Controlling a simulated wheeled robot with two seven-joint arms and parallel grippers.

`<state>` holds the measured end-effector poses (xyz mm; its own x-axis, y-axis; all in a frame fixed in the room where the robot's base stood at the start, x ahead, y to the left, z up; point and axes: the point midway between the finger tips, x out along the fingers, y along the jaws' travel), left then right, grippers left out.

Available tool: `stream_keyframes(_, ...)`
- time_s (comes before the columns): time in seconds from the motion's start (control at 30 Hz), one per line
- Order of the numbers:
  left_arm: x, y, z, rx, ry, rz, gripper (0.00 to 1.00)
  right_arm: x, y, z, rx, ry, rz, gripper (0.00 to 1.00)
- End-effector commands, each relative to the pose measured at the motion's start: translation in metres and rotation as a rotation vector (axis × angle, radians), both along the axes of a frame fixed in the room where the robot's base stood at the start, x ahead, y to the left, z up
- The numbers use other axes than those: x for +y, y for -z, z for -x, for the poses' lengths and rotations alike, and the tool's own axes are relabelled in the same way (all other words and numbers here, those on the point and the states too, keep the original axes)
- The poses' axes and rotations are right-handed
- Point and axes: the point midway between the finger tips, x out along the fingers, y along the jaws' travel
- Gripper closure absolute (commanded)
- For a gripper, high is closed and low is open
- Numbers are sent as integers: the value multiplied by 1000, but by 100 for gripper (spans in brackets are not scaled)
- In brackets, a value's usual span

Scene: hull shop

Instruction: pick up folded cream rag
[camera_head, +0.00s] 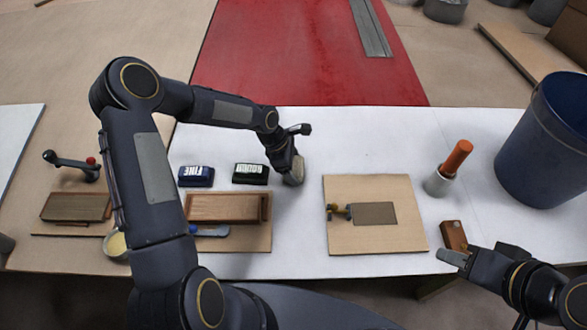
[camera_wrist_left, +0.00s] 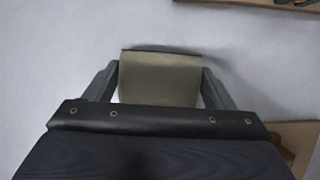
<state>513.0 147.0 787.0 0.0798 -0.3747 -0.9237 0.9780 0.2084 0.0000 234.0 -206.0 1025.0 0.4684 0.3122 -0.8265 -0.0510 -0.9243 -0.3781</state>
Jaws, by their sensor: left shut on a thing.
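The folded cream rag (camera_head: 294,173) is at my left gripper (camera_head: 289,168), on or just above the white table, right of the dark blocks. In the left wrist view the rag (camera_wrist_left: 160,78) looks grey-beige and sits between the two fingers of my left gripper (camera_wrist_left: 160,85), which touch its sides. I cannot tell whether it is clear of the table. My right gripper (camera_head: 452,257) is at the front right of the table, close to a brown block (camera_head: 453,235); its finger opening is not clear.
Blue block (camera_head: 196,176) and black block (camera_head: 250,173) stand behind a wooden box (camera_head: 222,208). A tan board (camera_head: 343,237) with a grey plate (camera_head: 374,213) lies centre right. An orange-handled tool (camera_head: 458,157) and a blue bin (camera_head: 547,140) stand right. The white table (camera_head: 370,145) is clear behind the board.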

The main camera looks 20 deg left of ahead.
Motion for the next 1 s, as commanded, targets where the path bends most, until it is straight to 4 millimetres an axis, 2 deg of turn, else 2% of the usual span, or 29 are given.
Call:
stream_keyframes(0.37,0,-5,0,-1,0,0,46,0,-4,0,0,0,0,64)
stream_keyframes(0.47,0,-15,0,-1,0,0,46,0,-10,0,0,0,0,64)
stream_keyframes(0.6,0,-39,-1,-3,0,-2,46,0,-26,0,0,0,0,64)
stream_keyframes(0.67,-1,-49,10,-1,3,-2,46,0,-31,0,0,0,0,64)
stream_keyframes(0.87,-5,-98,49,-1,2,-3,46,0,-59,0,0,0,0,64)
stream_keyframes(1.0,-10,-109,85,-1,3,-2,46,0,-60,0,0,0,0,64)
